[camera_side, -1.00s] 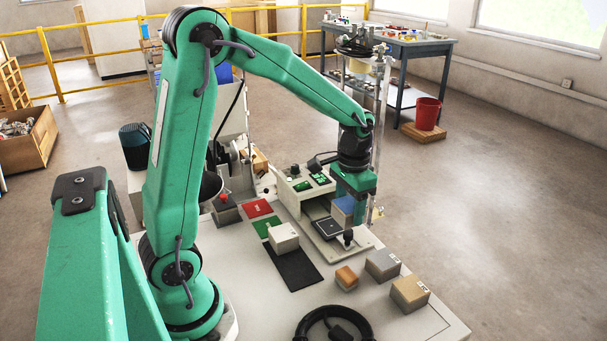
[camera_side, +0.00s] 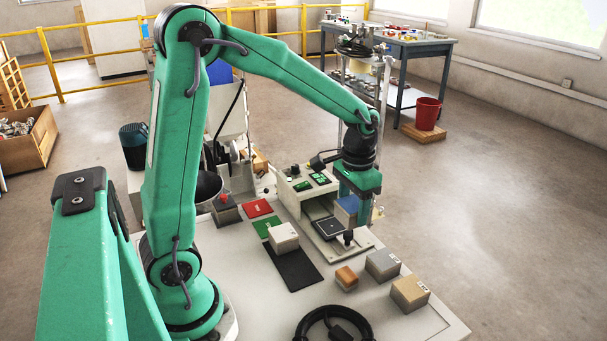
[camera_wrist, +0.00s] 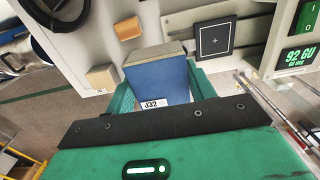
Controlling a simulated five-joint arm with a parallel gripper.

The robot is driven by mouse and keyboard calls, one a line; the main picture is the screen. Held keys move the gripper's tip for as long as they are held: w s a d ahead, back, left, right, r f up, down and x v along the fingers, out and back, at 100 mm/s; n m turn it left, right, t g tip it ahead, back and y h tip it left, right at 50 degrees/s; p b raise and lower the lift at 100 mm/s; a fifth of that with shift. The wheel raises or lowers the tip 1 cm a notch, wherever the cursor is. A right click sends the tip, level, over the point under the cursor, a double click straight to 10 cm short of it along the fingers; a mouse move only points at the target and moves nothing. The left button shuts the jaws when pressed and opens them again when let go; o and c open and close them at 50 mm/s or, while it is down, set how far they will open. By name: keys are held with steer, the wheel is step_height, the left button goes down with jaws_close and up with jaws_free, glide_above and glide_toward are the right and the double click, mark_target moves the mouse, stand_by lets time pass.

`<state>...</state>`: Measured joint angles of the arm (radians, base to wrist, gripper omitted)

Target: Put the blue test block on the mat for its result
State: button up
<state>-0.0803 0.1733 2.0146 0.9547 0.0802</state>
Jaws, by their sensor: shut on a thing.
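The blue test block (camera_side: 345,206), with a grey top and a label reading J32, is between the fingers of my gripper (camera_side: 358,212). The wrist view shows the blue block (camera_wrist: 158,80) with a green finger on each side, so my gripper (camera_wrist: 158,92) is shut on it. The block is beside the tester's dark square plate (camera_side: 328,228), which bears a white cross in the wrist view (camera_wrist: 215,41). I cannot tell whether the block is raised. The tester's display (camera_wrist: 301,55) reads 92 GU. A red mat (camera_side: 257,208) and a green mat (camera_side: 266,225) lie left of the tester.
A white block (camera_side: 283,238) sits at the meeting of the green mat and a black mat (camera_side: 295,272). An orange block (camera_side: 346,278), a grey block (camera_side: 382,264) and a tan block (camera_side: 410,293) stand at front right. A black ring (camera_side: 335,322) lies at the front edge.

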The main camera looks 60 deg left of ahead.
mark_target(351, 201)
steer(key=r, duration=0.4)
steer(key=shift+a+r, duration=0.4)
steer(key=s+a+n, duration=0.4)
steer(key=s+a, duration=0.2)
steer(key=a, duration=0.4)
steer(key=s+a+n, duration=0.5)
steer(key=s+a, duration=0.1)
steer(key=a, duration=0.4)
step_height(351, 201, down, 11)
steer(key=shift+f, duration=0.15)
steer(key=shift+f, duration=3.05)
steer(key=shift+f, duration=0.3)
